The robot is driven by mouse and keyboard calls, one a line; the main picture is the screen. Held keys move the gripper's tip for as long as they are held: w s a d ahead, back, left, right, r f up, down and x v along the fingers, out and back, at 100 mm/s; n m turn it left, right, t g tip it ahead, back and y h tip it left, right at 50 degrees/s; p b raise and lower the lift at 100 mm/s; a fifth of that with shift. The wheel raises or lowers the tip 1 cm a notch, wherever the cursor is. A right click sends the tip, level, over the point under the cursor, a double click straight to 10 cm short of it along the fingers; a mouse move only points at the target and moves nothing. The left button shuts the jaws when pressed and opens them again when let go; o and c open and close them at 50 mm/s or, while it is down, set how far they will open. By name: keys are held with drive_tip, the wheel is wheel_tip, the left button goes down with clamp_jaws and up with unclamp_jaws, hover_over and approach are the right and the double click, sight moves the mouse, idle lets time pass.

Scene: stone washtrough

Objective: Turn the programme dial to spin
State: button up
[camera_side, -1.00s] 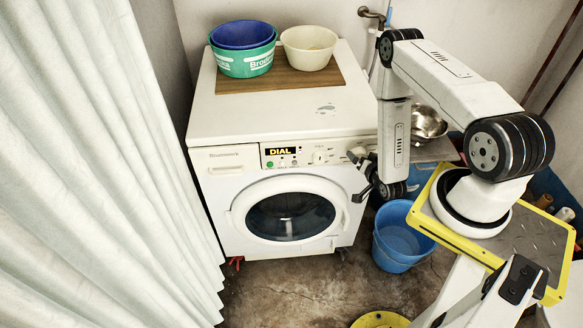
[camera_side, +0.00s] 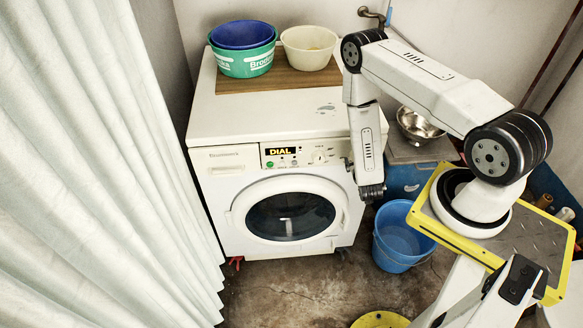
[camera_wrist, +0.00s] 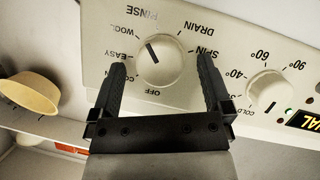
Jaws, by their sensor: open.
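The programme dial (camera_wrist: 165,66) is a round white knob in the wrist view, on a cream panel whose labels appear upside down or tilted. Its black pointer line slants to the upper left, towards the gap between WOOL and RINSE. The SPIN label (camera_wrist: 207,53) is to the dial's right, beside a fingertip. My gripper (camera_wrist: 160,61) is open, with one black finger on each side of the dial. I cannot tell whether the fingers touch it. In the side view my wrist is at the washing machine's (camera_side: 225,195) right front, and the dial is hidden behind my arm.
A blue bucket (camera_side: 400,240) stands below my wrist. Bowls (camera_side: 243,58) rest on the machine's top. A pale curtain (camera_side: 90,180) hangs at left.

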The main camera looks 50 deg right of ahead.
drive_tip(key=s+a+r+n+h, duration=0.2)
drive_tip(key=s+a+n, duration=0.15)
drive_tip(key=a, duration=0.35)
drive_tip(key=shift+w+a+r+m+g+y, duration=0.95)
drive_tip(key=shift+w+a+r+y, duration=2.5)
drive_tip(key=shift+w, duration=1.5)
drive_tip(key=s+a+r+n+g+y, duration=0.1)
drive_tip(key=a+r+n+y, duration=0.1)
drive_tip(key=a+r+y, duration=0.4)
drive_tip(key=shift+s+a+r+n+g, duration=0.3)
drive_tip(key=shift+s+r+n+g, duration=0.1)
drive_tip(key=shift+r, duration=2.45)
drive_tip(key=shift+w, duration=0.1)
